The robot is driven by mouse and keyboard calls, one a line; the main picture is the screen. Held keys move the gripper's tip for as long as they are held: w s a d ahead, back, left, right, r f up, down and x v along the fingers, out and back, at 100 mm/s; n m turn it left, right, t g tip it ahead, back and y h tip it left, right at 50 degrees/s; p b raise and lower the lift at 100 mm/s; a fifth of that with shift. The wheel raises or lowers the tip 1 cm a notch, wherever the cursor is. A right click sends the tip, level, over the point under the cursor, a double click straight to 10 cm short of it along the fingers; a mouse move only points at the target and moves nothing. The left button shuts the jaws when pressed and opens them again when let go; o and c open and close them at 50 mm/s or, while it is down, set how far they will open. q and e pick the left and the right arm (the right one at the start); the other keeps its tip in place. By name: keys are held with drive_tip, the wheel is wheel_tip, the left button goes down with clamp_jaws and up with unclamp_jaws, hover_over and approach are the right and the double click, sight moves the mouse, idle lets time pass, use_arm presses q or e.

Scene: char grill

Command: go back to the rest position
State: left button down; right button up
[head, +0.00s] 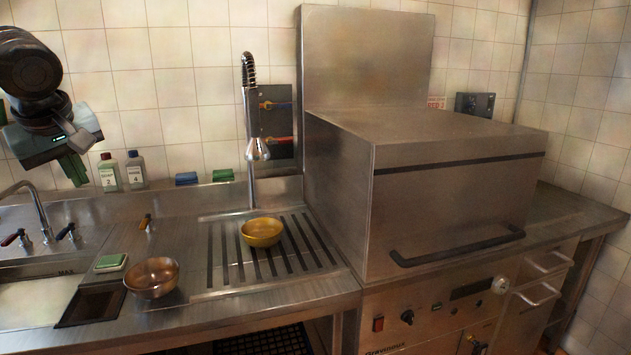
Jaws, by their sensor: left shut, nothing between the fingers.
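My left gripper (75,170) hangs at the upper left, above the back of the sink counter and in front of the tiled wall. Its green fingers point down and are shut with nothing between them. It is well apart from the bowls on the counter. My right gripper is not in view.
A copper-coloured bowl (151,277) sits near the counter's front, and a yellow bowl (262,232) stands on the slotted drain area. Bottles (109,172) and a faucet (40,213) are near my left gripper. A closed steel hood (450,200) fills the right.

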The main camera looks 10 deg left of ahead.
use_arm(q)
drive_tip(key=s+a+f+m, duration=0.1)
drive_tip(key=a+f, duration=0.3)
drive_tip(key=f, duration=0.4)
drive_tip(key=s+a+f+m+h, duration=0.1)
drive_tip(key=a+f, duration=0.2)
drive_tip(key=f, duration=0.6)
drive_tip(key=s+a+f+m, duration=0.1)
drive_tip(key=a+f, duration=0.3)
drive_tip(key=f, duration=0.4)
drive_tip(key=s+d+f+m+h, duration=0.15)
drive_tip(key=s+f, duration=0.35)
drive_tip(key=f, duration=0.6)
drive_tip(key=s+d+f+m, duration=0.2)
drive_tip(key=s+f+m, duration=0.15)
drive_tip(key=f, duration=0.85)
drive_tip(key=s+d+f+m+t+h, duration=0.1)
drive_tip(key=s+d+f+m+h, duration=0.15)
drive_tip(key=s+d+f, duration=1)
drive_tip(key=s+d+m+t, duration=0.1)
drive_tip(key=s+d+m, duration=0.1)
drive_tip(key=d, duration=0.9)
drive_tip(key=s+d+m+t, duration=0.2)
drive_tip(key=d, duration=1)
drive_tip(key=shift+s+f+h, duration=0.25)
drive_tip(key=shift+s+h, duration=0.05)
drive_tip(key=shift+s, duration=0.05)
drive_tip(key=shift+a, duration=0.1)
